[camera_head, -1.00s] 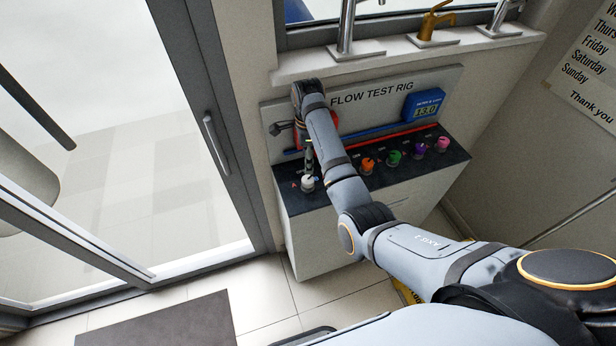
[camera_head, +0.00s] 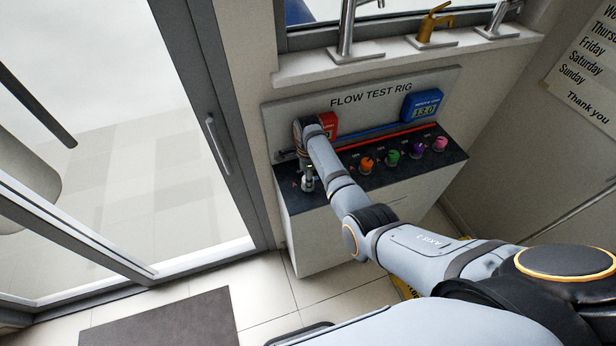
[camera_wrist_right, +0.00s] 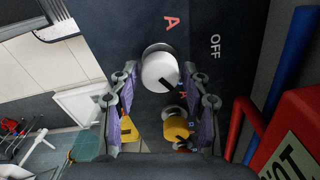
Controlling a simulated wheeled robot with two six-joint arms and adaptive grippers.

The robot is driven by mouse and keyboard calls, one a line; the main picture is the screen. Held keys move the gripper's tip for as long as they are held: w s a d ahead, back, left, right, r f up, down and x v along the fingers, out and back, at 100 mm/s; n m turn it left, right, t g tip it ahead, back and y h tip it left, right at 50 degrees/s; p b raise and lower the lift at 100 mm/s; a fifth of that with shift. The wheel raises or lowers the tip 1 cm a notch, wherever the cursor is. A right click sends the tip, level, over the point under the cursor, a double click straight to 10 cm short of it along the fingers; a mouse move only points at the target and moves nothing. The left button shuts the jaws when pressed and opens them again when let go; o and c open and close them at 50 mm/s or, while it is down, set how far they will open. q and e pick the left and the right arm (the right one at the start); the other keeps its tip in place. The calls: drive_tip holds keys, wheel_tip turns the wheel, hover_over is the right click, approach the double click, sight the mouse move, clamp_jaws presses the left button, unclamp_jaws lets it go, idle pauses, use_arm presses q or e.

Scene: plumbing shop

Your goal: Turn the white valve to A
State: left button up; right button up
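The white valve (camera_wrist_right: 158,72) is a round knob on the dark counter of the flow test rig. A red letter A (camera_wrist_right: 171,22) and the word OFF (camera_wrist_right: 215,46) are printed near it. Its black pointer mark is toward the lower right in the right wrist view. My right gripper (camera_wrist_right: 160,82) is open, pointing down, with one finger on each side of the knob. I cannot tell whether the fingers touch it. In the head view my right gripper (camera_head: 308,172) is over the white valve (camera_head: 308,187), which it partly hides. My left gripper is out of view.
Orange (camera_head: 367,165), green (camera_head: 393,158), purple (camera_head: 418,149) and pink (camera_head: 440,144) valves stand to the right on the counter. A yellow knob (camera_wrist_right: 176,128) shows near the fingers. Red and blue pipes, a red box (camera_head: 329,123) and a blue meter (camera_head: 423,105) are behind.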

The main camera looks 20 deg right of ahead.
drive_tip(key=c, duration=0.7)
